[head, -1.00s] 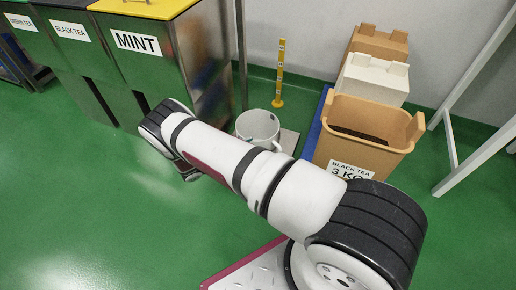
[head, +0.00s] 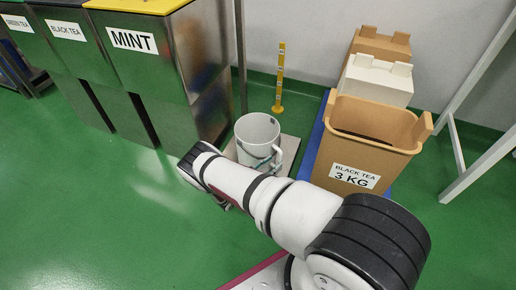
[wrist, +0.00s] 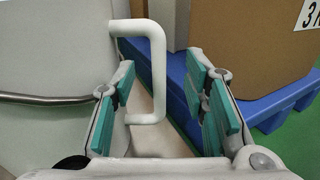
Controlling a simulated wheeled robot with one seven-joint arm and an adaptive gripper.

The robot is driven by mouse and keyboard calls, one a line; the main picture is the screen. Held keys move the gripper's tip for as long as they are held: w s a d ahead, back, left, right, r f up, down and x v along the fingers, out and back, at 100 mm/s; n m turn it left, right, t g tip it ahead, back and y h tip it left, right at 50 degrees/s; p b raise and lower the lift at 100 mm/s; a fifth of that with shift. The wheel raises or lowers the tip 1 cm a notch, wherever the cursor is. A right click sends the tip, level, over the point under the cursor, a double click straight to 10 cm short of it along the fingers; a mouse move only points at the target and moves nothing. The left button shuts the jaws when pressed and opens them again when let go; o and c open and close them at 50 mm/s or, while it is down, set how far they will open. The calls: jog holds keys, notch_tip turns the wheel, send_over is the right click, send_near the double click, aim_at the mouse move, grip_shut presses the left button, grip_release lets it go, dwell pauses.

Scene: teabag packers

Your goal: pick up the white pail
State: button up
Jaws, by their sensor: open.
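The white pail (head: 257,130) stands upright on a pale flat plate (head: 291,150) on the floor, open at the top. In the wrist view its pale side (wrist: 45,50) fills the left, and its white D-shaped handle (wrist: 157,70) sticks out to the right. My gripper (wrist: 162,85) is open, with teal pads on both fingers. The handle appears between the fingers, nearer the left one; I cannot tell how deep it sits between them. In the head view my arm hides most of the gripper, close to the pail's handle side.
A tan bin labelled black tea 3 kg (head: 347,145) stands on a blue pallet (head: 313,140) right of the pail. Metal cabinets (head: 170,75) stand left. A yellow post (head: 280,75) is behind. Green floor (head: 90,200) is clear at left.

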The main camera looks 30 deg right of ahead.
aim_at(281, 157)
jog(key=b+x, duration=0.2)
jog(key=x, duration=0.3)
jog(key=shift+w+d, duration=0.1)
jog(key=shift+d, duration=0.2)
grip_shut()
